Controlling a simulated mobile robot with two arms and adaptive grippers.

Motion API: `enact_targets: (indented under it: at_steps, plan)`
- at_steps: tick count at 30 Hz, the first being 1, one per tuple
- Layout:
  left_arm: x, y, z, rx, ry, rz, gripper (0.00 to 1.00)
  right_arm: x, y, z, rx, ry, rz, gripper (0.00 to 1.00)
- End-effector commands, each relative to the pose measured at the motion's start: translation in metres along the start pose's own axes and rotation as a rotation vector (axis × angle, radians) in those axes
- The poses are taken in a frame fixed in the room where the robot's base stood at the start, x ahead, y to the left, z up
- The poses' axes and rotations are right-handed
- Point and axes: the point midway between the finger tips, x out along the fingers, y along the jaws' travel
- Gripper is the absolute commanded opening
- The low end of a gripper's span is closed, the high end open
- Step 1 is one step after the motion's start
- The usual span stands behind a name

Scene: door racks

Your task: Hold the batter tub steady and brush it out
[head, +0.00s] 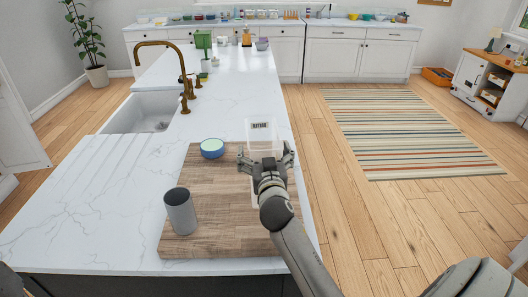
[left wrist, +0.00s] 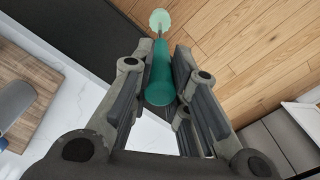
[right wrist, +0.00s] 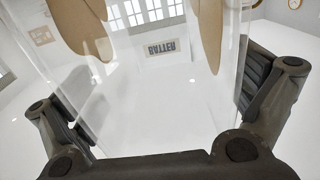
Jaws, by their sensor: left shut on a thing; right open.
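The batter tub (head: 259,132) is a clear container with a label, at the right edge of the wooden board. In the right wrist view the tub (right wrist: 160,85) shows brown smears on its walls and a reversed BATTER label. My right gripper (head: 265,158) is open, its fingers on either side of the tub; I cannot tell whether they touch it. My left gripper (left wrist: 157,100) is shut on the teal handle of a brush (left wrist: 160,75), whose pale green round head is at the far end. The left gripper is outside the head view.
A wooden board (head: 215,235) lies on the white marble counter. A grey cup (head: 181,212) and a blue round dish with a pale green top (head: 212,148) stand on it. A sink (head: 145,112) with a brass faucet (head: 183,75) is behind left. The counter's left part is clear.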

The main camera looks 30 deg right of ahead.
Motion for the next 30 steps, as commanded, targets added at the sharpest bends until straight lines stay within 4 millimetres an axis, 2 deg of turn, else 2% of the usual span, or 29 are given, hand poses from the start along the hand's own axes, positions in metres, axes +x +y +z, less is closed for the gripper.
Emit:
enact_targets:
  at_steps: [2, 13, 23, 24, 25, 30]
  plan:
    - [-0.0001, 0.0000, -0.0001, 0.000, 0.000, 0.000, 0.00, -0.0001, 0.0001, 0.0000, 0.000, 0.000, 0.000, 0.97]
    - [-0.0001, 0.0000, -0.0001, 0.000, 0.000, 0.000, 0.00, -0.0004, 0.0000, 0.0001, 0.000, 0.000, 0.000, 0.50]
    - [-0.0001, 0.0000, -0.0001, 0.000, 0.000, 0.000, 0.00, -0.0004, -0.0001, 0.0004, 0.000, -0.001, 0.000, 0.49]
    - [-0.0001, 0.0000, -0.0001, 0.000, 0.000, 0.000, 0.00, -0.0004, 0.0000, 0.0005, 0.000, -0.001, 0.000, 0.49]
    - [-0.0001, 0.0000, -0.0001, 0.000, 0.000, 0.000, 0.00, -0.0004, -0.0001, 0.0005, 0.000, -0.001, 0.000, 0.80]
    - [-0.0001, 0.0000, -0.0001, 0.000, 0.000, 0.000, 0.00, -0.0004, -0.0001, 0.0005, 0.000, -0.001, 0.000, 1.00]
